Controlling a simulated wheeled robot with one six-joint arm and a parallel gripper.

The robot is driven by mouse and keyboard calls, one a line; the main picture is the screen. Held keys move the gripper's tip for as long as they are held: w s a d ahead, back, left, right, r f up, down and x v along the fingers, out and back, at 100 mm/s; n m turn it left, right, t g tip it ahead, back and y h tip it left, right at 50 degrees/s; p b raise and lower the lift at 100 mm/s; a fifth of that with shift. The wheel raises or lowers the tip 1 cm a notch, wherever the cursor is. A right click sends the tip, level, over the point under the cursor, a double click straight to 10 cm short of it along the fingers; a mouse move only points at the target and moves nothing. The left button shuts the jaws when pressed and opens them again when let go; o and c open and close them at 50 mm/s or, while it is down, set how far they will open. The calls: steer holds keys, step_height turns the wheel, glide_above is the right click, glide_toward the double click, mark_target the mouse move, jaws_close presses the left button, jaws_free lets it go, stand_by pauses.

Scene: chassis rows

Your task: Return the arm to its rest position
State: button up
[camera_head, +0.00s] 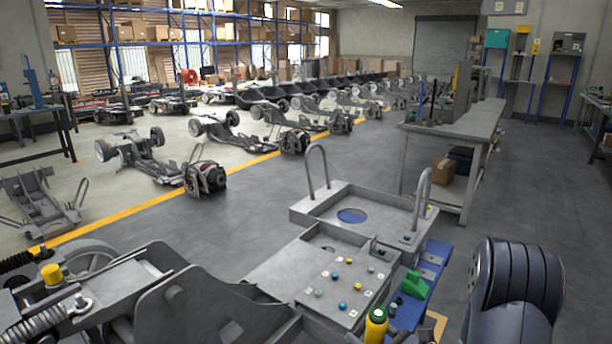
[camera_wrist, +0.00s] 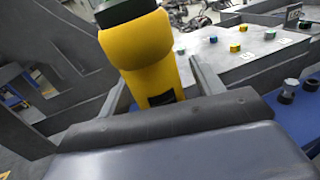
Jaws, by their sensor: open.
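My gripper (camera_wrist: 162,86) shows in the wrist view with its grey fingers apart. A yellow bottle (camera_wrist: 148,55) with a dark green cap stands just beyond and between the fingers in that view. I cannot tell whether they touch it. In the head view the yellow bottle (camera_head: 376,326) is at the bottom, beside the grey panel. My dark arm (camera_head: 515,285) rises at the lower right of the head view. My gripper itself does not show there.
A grey panel (camera_head: 275,272) with coloured knobs lies close in front. A green object (camera_head: 413,286) rests on a blue strip (camera_head: 433,258) beside it. A workbench (camera_head: 478,120) stands beyond on the right. Chassis (camera_head: 140,155) line the left. Grey floor (camera_head: 545,190) is clear at right.

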mark_target(371, 309)
steer(key=shift+f, duration=0.2)
steer(key=shift+f+b, duration=0.2)
steer(key=shift+b, duration=0.15)
steer(key=v, duration=1.1)
steer(key=x, duration=1.1)
step_height(371, 309, up, 6)
steer(key=p, duration=0.6)
steer(key=shift+r, duration=0.2)
steer(key=shift+r+p, duration=1.4)
steer(key=shift+r, duration=0.55)
steer(key=shift+a, duration=0.1)
